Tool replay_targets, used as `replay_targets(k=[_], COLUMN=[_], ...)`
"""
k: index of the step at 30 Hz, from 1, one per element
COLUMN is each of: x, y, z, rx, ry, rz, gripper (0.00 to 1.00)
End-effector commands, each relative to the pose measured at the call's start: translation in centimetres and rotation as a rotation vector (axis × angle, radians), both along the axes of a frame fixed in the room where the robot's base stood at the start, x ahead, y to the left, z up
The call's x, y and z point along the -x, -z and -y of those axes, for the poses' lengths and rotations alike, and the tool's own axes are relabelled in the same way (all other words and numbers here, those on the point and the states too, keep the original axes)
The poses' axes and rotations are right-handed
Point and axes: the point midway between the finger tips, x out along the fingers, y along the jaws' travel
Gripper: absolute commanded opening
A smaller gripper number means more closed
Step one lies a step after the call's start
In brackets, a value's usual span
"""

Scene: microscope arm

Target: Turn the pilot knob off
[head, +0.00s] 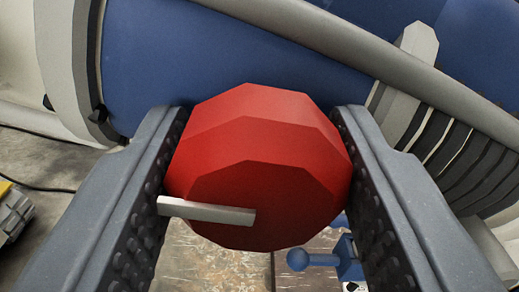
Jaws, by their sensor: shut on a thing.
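The pilot knob (265,190) is a large red faceted knob in the middle of the head view. A pale pointer bar (207,211) on its front face runs from near the centre out to the left, tilted slightly. My gripper (258,150) has one finger on each side of the knob, and its textured pads are shut on it. The knob hides whatever it is mounted on.
A blue cylindrical body (230,55) lies behind the knob, with a grey pipe (330,42) crossing it. Dark ribbed rings (460,165) are at the right. A small blue valve handle (325,260) shows below. A yellow and grey object (12,210) lies at the left edge.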

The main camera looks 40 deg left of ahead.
Motion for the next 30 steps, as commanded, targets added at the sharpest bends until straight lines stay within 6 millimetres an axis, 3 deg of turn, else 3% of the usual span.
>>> replay_targets(k=[11, 30], x=[0.01, -0.14], y=[-0.07, -0.25], z=[0.13, 0.35], rx=[-0.078, -0.486], ry=[0.001, 0.003], rz=[-0.077, -0.487], gripper=[0.21, 0.21])
